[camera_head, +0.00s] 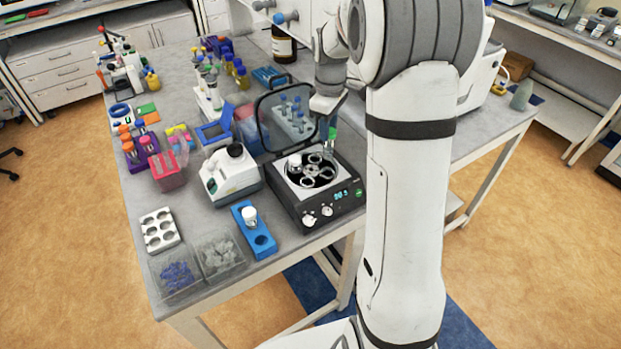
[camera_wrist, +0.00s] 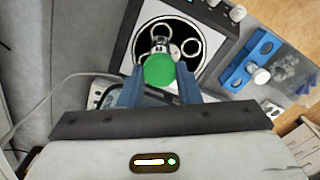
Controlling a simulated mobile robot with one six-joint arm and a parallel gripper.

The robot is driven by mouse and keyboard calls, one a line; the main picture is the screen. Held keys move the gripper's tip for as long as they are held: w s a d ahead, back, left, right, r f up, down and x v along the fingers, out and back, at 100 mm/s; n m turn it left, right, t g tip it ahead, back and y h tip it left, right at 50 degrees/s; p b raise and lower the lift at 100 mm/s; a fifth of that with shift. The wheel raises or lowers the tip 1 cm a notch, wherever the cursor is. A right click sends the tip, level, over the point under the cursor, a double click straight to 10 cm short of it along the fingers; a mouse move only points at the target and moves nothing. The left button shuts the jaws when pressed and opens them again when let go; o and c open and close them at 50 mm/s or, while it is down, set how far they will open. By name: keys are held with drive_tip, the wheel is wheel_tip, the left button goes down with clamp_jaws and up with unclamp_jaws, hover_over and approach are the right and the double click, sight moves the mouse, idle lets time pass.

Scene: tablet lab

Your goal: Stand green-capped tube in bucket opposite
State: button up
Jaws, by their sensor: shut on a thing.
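My gripper (camera_head: 327,103) is shut on the green-capped tube (camera_head: 332,136), which hangs roughly upright above the back right of the centrifuge (camera_head: 342,202). In the wrist view the green cap (camera_wrist: 159,71) sits between the two blue fingers of my gripper (camera_wrist: 160,78). The centrifuge's open bowl holds a rotor with ring-shaped buckets (camera_head: 320,174). A white-capped tube (camera_head: 294,161) stands in the bucket at the rotor's back left. The other visible buckets look empty. An empty bucket ring (camera_wrist: 190,47) shows beside the cap in the wrist view. The tube's lower end is hard to make out.
The centrifuge's clear, dark-rimmed lid (camera_head: 262,118) stands raised behind the bowl, close to my gripper. A blue tube rack (camera_head: 291,113) is behind it. A white instrument (camera_head: 229,174) and a blue two-hole block (camera_head: 254,236) with a white-capped item stand to the left.

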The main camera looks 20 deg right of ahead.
sight(327, 153)
drive_tip(key=shift+f, duration=0.1)
drive_tip(key=shift+f+b, duration=1.35)
drive_tip(key=shift+f, duration=0.4)
drive_tip(key=shift+f+b, duration=0.4)
drive_tip(key=shift+f, duration=0.1)
drive_tip(key=shift+f, duration=0.2)
drive_tip(key=shift+f+b, duration=0.5)
drive_tip(key=shift+f, duration=0.2)
drive_tip(key=shift+f+b, duration=0.85)
drive_tip(key=shift+f, duration=0.15)
drive_tip(key=shift+f, duration=0.25)
